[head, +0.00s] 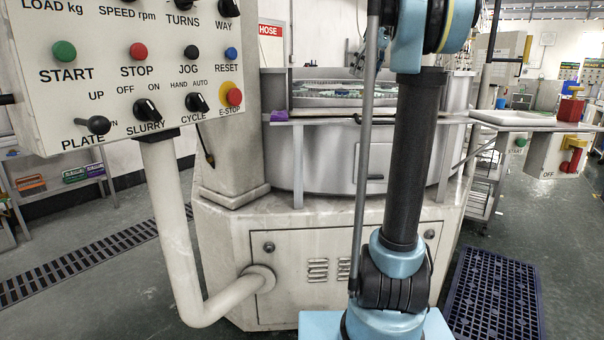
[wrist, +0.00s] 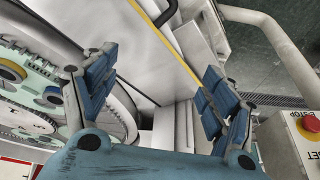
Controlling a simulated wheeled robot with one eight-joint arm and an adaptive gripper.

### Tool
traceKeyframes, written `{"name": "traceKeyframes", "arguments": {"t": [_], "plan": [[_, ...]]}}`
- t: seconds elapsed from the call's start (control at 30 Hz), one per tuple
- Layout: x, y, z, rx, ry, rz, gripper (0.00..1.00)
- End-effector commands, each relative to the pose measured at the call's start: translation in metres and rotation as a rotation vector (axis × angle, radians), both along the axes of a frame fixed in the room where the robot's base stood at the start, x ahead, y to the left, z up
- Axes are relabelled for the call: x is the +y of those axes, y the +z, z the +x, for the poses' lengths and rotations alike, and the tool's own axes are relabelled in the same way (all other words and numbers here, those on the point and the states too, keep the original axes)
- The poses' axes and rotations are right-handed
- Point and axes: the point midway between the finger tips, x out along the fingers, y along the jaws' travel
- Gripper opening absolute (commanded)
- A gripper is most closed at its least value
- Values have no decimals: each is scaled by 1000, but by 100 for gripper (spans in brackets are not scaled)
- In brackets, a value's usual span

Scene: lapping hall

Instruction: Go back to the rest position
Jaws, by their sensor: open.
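My gripper (wrist: 157,88) shows in the wrist view with its two blue-padded fingers spread wide apart. Nothing is between the fingers. It hangs above the lapping machine, with the toothed lapping plate (wrist: 40,90) on the left and the control panel's edge (wrist: 290,140) at the lower right. In the head view my arm rises in front of the lapping machine (head: 330,160), and the gripper is out of that picture, above the top edge.
The control panel (head: 140,65) with buttons and knobs stands close at the left on a bent pipe (head: 175,230). A dark blue slatted pallet (head: 495,295) lies on the floor at the right. A floor grating (head: 80,265) runs at the left.

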Motion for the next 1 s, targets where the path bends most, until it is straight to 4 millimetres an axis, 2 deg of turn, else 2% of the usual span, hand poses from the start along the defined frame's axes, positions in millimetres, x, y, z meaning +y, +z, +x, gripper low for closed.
{"name": "traceKeyframes", "arguments": {"t": [0.17, 0.37, 0.67, 1.0], "plan": [[7, -21, -25, 19, -47, -6, 77], [18, -64, -71, 52, -139, -17, 77], [32, -154, -155, 101, -307, -40, 77], [40, -275, -252, 135, -500, -65, 77]]}}
